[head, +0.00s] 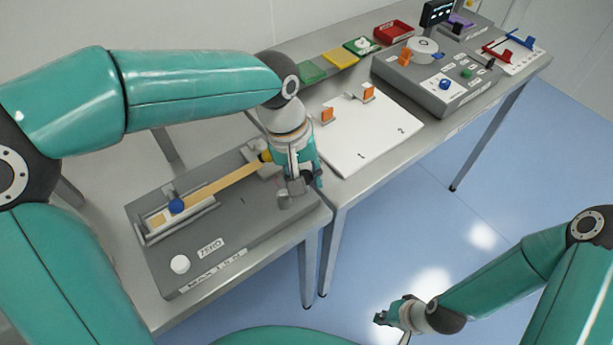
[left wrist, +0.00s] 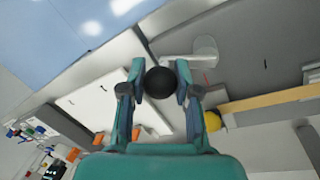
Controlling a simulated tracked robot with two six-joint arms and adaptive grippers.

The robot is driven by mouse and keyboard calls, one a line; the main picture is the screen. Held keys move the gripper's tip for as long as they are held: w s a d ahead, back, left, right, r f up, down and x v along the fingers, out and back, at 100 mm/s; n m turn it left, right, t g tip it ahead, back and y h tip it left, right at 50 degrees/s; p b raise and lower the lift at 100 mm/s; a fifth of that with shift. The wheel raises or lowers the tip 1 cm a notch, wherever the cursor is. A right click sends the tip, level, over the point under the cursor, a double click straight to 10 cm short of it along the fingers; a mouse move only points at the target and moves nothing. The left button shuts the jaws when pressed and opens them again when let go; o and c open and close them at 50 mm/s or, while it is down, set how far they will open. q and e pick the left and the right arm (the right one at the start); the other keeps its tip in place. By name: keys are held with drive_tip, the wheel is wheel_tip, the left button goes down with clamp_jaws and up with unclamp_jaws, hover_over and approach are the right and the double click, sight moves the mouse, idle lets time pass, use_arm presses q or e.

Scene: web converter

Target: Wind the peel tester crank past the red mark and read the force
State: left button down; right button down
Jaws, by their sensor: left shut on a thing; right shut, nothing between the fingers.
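The grey peel tester (head: 225,255) lies on the near table, with a tan strip (head: 225,183) along it and a blue knob (head: 176,206) at the strip's left end. My left gripper (head: 300,178) is over its right end. In the left wrist view the left fingers (left wrist: 160,82) are shut on the black ball knob (left wrist: 160,77) of the crank. The pale crank arm (left wrist: 183,60) runs from there to a round hub (left wrist: 205,48). A small red mark (left wrist: 207,79) shows beside the arm. No force reading is legible. My right gripper (head: 388,318) is shut and empty above the floor.
A white round button (head: 180,264) and a ZERO label (head: 211,247) are on the tester. A white board (head: 365,140) with orange clips lies to the right. Beyond it stand a grey console (head: 435,85) and a red tray (head: 393,33). Blue floor is open at right.

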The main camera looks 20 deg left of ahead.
use_arm(q)
drive_tip(key=c, duration=0.8)
unclamp_jaws()
drive_tip(key=r, duration=0.4)
drive_tip(key=a+r, duration=0.1)
drive_tip(key=r, duration=0.2)
drive_tip(key=a+r, duration=0.1)
drive_tip(key=r, duration=0.3)
drive_tip(key=shift+s+a+r, duration=0.1)
drive_tip(key=shift+s+r, duration=0.25)
